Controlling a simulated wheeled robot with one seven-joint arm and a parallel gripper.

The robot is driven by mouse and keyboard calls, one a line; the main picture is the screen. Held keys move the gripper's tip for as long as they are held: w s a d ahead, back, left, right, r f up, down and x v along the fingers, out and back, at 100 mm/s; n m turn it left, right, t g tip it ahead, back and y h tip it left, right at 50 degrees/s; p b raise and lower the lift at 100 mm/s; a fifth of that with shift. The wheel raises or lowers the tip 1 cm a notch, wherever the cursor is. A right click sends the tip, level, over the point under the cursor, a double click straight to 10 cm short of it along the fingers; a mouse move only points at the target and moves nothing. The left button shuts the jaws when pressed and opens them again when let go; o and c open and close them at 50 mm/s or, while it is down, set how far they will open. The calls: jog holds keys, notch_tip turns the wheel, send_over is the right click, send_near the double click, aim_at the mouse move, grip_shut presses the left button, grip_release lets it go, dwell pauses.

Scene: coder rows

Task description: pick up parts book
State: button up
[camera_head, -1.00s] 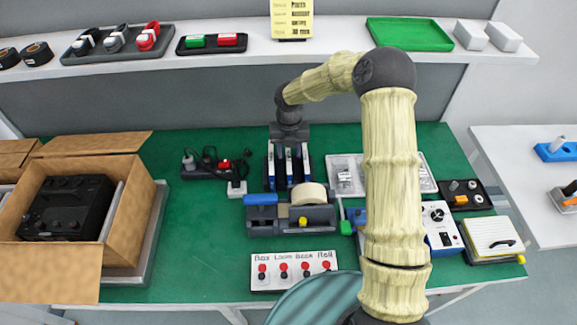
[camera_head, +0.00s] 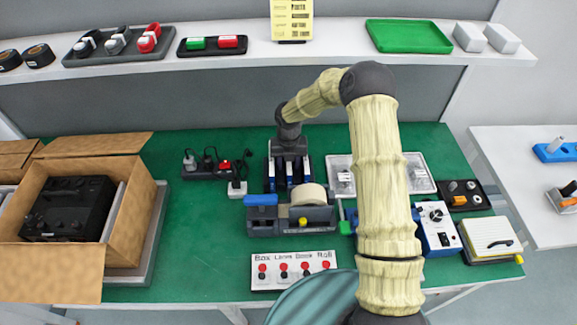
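My gripper (camera_head: 288,153) points down over a dark rack (camera_head: 270,182) in the middle of the green table. Several narrow upright pieces with blue and white edges stand in the rack; they look like book spines (camera_head: 289,176). No title is readable, so I cannot tell which one is the parts book. The dark wrist hides the tops of the spines and most of the fingers. I cannot tell whether the fingers touch or hold one. A pad-like item with pale pages and a black handle or pen (camera_head: 490,238) lies at the table's right end.
A tape dispenser (camera_head: 290,215) stands just in front of the rack. A power strip (camera_head: 208,170) with cables lies to its left. An open carton (camera_head: 125,225) fills the left side. A button panel (camera_head: 293,269) is at the front. A shelf (camera_head: 330,52) runs above the back.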

dwell(0.3)
grip_shut()
jog(key=shift+r, duration=0.1)
notch_tip(320, 180, up, 17)
jog(key=s+d+b, duration=0.1)
jog(key=s+d, duration=0.3)
jog(key=d, duration=0.3)
jog(key=s+d+b, duration=0.1)
jog(key=s+d, duration=0.4)
jog(key=d, duration=0.3)
jog(key=shift+d+r, duration=0.3)
jog(key=shift+r, duration=0.1)
